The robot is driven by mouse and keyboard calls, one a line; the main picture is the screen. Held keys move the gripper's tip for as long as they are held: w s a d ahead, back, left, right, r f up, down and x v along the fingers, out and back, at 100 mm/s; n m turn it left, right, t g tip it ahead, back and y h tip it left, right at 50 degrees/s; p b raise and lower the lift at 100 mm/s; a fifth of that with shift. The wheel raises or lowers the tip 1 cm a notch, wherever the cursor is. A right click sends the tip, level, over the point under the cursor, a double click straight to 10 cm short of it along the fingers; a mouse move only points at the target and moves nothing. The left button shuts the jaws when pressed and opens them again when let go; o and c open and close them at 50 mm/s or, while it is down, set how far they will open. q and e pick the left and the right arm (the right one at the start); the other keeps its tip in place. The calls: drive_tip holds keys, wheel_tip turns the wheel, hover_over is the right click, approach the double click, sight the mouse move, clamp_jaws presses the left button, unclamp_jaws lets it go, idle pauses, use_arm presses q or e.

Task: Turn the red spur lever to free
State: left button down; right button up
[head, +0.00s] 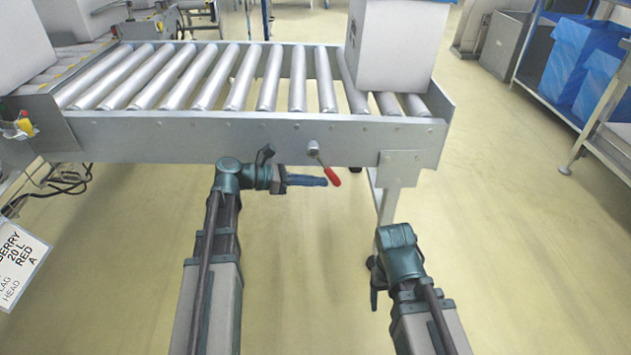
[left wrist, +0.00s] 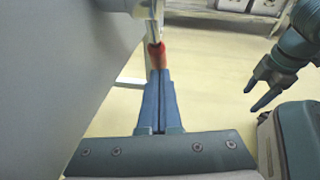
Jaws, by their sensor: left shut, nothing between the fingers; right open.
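The red spur lever (head: 331,177) hangs from a metal pivot (head: 313,149) on the side rail of the roller conveyor, its red grip pointing down and to the right. My left gripper (head: 325,181) is shut and empty, with its blue fingertips right beside the red grip. In the left wrist view the red grip (left wrist: 157,56) shows just beyond the tips of the shut fingers (left wrist: 160,78); whether they touch cannot be told. My right gripper (head: 374,297) is lower and to the right, away from the lever. Its parted fingers show in the left wrist view (left wrist: 256,97).
The conveyor's grey side rail (head: 230,137) runs just behind the lever. A white box (head: 398,45) stands on the rollers at the right. A conveyor leg (head: 386,200) stands right of the lever. The floor below is clear.

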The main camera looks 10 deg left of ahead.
sight(338, 181)
use_arm(q)
drive_tip(key=shift+w+d+r, duration=0.1)
drive_tip(key=shift+d, duration=0.25)
drive_tip(key=shift+w+d+r+p, duration=0.15)
drive_tip(key=shift+d+r+p, duration=0.1)
drive_tip(key=shift+d, duration=0.25)
drive_tip(key=shift+w+d+r+p, duration=0.1)
drive_tip(key=shift+w+d+p, duration=0.1)
drive_tip(key=shift+d, duration=0.3)
drive_tip(key=shift+w+d+r+p, duration=0.15)
drive_tip(key=shift+d+r+p, duration=0.25)
drive_tip(key=shift+d, duration=0.25)
drive_tip(key=shift+w+d+r+p, duration=0.15)
drive_tip(key=shift+d+r+p, duration=0.25)
drive_tip(key=shift+d, duration=0.3)
